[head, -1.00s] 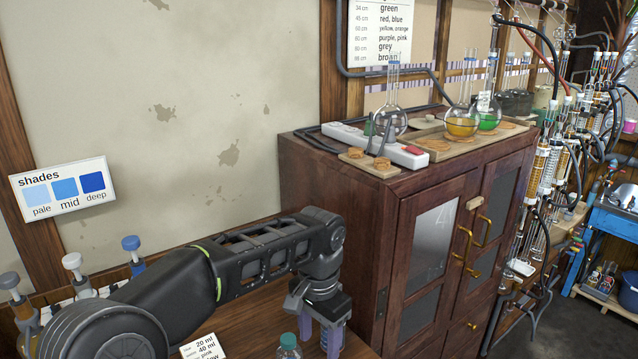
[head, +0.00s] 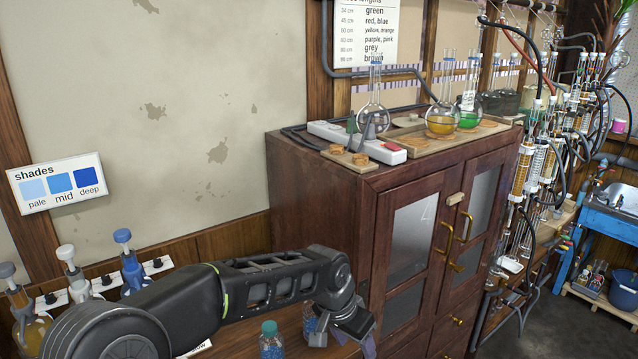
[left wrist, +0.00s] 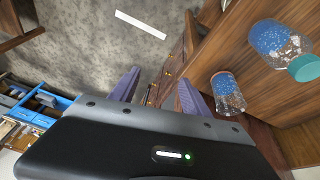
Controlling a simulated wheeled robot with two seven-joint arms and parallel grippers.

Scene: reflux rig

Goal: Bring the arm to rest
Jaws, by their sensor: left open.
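My left arm comes in from the left in the head view, bent downward at the wrist. The left gripper (head: 345,338) hangs low in front of the wooden cabinet (head: 320,200), at the right end of the bench. In the left wrist view its two purple fingers (left wrist: 155,92) stand well apart with nothing between them, over the bench edge and floor. Two clear jars with blue contents are close by: one with a teal lid (left wrist: 283,45), also in the head view (head: 270,343), and one beside the right finger (left wrist: 228,93). My right gripper is out of view.
Several pumps with blue, white and grey tops (head: 128,262) stand at the left by the wall. Flasks with yellow liquid (head: 441,121) and green liquid (head: 470,115) stand on the cabinet. A blue bench (head: 610,215) is at the far right. Grey floor (left wrist: 95,40) lies below the gripper.

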